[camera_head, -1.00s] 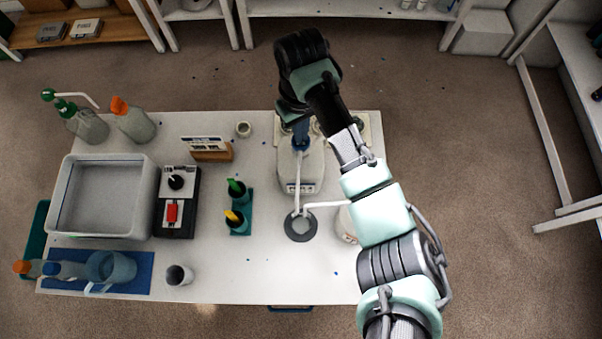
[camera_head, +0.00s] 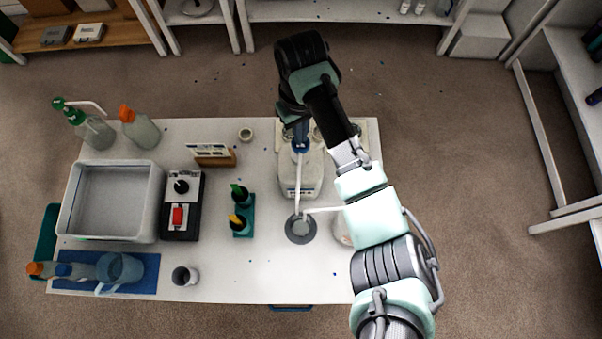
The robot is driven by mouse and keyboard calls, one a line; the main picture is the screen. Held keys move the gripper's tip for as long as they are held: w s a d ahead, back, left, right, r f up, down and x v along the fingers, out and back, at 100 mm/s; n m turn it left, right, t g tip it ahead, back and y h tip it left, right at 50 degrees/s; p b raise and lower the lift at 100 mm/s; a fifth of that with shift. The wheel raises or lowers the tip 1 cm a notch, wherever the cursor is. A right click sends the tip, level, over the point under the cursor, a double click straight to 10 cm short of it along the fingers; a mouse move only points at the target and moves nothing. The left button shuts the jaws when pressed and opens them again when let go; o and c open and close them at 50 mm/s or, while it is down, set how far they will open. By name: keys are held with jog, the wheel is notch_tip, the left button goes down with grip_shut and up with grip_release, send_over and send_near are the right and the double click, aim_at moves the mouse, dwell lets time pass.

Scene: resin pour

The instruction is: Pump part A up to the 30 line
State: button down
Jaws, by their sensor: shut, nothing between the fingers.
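A white pump jug (camera_head: 308,178) with a blue and white label stands at the table's back right; I cannot read the label. Its blue pump collar (camera_head: 300,147) is at the top, and a long pale spout (camera_head: 298,185) reaches from it toward the front. Below the spout's end, a small cup (camera_head: 300,228) sits on a round dark disc (camera_head: 301,240). Its lines and fill level are too small to tell. My gripper (camera_head: 300,132) is shut, pointing down over the jug's pump, partly hidden by my arm. I cannot tell whether it touches the pump.
A second container (camera_head: 341,230) with its own spout is mostly hidden by my arm.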

jog(key=shift+f, duration=0.15)
jog(key=shift+f+b, duration=1.2)
jog(key=shift+f, duration=0.65)
notch_tip(320, 180, up, 4)
jog(key=p, duration=0.4)
jog(key=shift+f+b, duration=0.8)
jog(key=shift+f, duration=0.75)
jog(key=shift+r+p, duration=1.45)
jog(key=shift+r, duration=0.1)
jog(key=shift+f+b, duration=0.35)
jog(key=shift+f, duration=0.2)
jog(key=shift+r+p, duration=0.55)
jog(key=shift+p, duration=0.15)
jog(key=shift+r, duration=0.1)
